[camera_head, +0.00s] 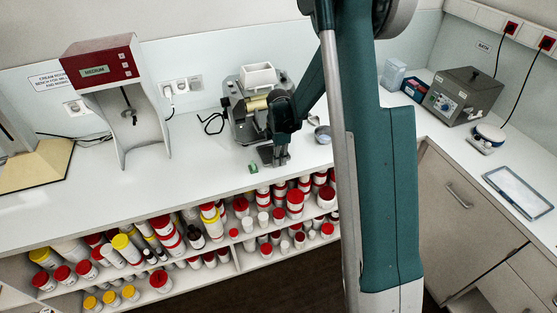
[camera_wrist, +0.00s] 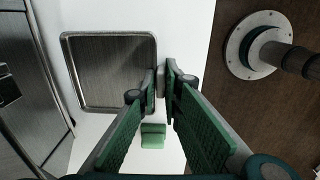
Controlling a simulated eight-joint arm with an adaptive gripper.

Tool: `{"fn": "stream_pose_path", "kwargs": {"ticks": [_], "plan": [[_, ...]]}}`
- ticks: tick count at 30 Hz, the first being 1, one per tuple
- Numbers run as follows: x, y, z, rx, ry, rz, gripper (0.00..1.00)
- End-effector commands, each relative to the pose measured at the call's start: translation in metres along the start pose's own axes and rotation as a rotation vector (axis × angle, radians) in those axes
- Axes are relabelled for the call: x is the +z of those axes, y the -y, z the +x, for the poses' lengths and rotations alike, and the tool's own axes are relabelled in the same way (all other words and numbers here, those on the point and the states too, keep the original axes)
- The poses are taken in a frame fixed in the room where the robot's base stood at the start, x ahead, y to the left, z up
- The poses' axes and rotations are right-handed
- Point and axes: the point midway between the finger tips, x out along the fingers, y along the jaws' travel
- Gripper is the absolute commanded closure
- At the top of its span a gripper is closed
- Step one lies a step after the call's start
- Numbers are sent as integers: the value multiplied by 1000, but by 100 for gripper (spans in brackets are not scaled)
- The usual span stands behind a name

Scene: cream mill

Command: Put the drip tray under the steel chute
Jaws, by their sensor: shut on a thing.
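The drip tray (camera_wrist: 110,72) is a shallow square steel tray with a raised rim, seen in the wrist view over the white bench top. My gripper (camera_wrist: 163,80) is at its right side, with its green-padded fingers shut on a small pale part at the tray's edge. In the head view my gripper (camera_head: 274,152) is low over the bench front, just before the cream mill (camera_head: 243,125), which has a white hopper and yellowish rollers. The mill's steel body (camera_wrist: 30,105) stands left of the tray in the wrist view. My arm hides part of the mill, and I cannot make out the steel chute clearly.
A small green block (camera_head: 254,168) lies near the bench front; it also shows in the wrist view (camera_wrist: 152,138). A small bowl (camera_head: 323,134) stands right of the mill. Shelves of jars (camera_head: 170,240) are below.

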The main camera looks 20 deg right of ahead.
Motion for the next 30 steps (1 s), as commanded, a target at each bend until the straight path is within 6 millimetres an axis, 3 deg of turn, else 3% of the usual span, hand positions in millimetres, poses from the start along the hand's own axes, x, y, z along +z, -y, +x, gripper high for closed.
{"fn": "stream_pose_path", "kwargs": {"ticks": [7, 8, 11, 23, 30], "plan": [[0, 0, 1, 0, 0, 0, 100], [0, 0, 1, 0, 0, 0, 89], [0, 0, 1, 0, 0, 0, 76], [0, 0, 0, 0, 0, 0, 76], [0, 0, -11, 0, 0, 0, 76]]}}
